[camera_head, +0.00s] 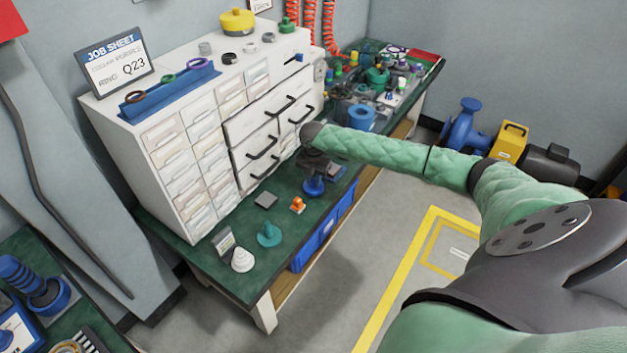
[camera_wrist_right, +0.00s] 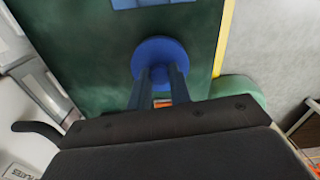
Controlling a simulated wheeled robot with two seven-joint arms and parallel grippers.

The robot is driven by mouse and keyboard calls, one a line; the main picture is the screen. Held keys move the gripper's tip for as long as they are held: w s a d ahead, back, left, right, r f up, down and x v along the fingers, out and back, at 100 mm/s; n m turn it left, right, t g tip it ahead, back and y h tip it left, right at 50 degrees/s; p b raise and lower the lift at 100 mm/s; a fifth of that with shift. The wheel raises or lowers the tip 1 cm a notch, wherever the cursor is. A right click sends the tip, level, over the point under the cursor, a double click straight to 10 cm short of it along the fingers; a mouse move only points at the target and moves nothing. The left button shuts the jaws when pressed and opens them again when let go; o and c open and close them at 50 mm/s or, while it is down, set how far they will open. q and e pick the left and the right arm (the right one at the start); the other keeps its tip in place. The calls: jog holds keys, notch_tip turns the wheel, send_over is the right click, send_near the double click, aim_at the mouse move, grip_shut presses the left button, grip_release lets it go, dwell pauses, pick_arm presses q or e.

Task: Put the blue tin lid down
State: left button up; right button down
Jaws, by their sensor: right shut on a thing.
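The blue tin lid (camera_head: 314,187) is under my right gripper (camera_head: 315,174), over the green bench top near its front edge. In the right wrist view the lid (camera_wrist_right: 160,48) is a round blue disc with a raised knob, and the two fingers (camera_wrist_right: 157,75) are shut on that knob. Whether the lid touches the bench or hangs just above it, I cannot tell. My left gripper is not in view.
The white drawer cabinet (camera_head: 178,163) stands behind the lid. Blue bins (camera_head: 323,231) sit below the bench edge.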

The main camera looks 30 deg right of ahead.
aim_at(313, 181)
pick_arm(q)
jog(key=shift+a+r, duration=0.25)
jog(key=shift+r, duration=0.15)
pick_arm(e)
jog(key=shift+f, duration=0.55)
jog(key=c, duration=1.3)
grip_release()
jog(key=shift+f, duration=0.1)
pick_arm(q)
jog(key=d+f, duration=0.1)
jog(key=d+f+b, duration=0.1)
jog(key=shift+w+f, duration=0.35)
pick_arm(e)
notch_tip(313, 181, up, 12)
jog(key=shift+r, duration=0.15)
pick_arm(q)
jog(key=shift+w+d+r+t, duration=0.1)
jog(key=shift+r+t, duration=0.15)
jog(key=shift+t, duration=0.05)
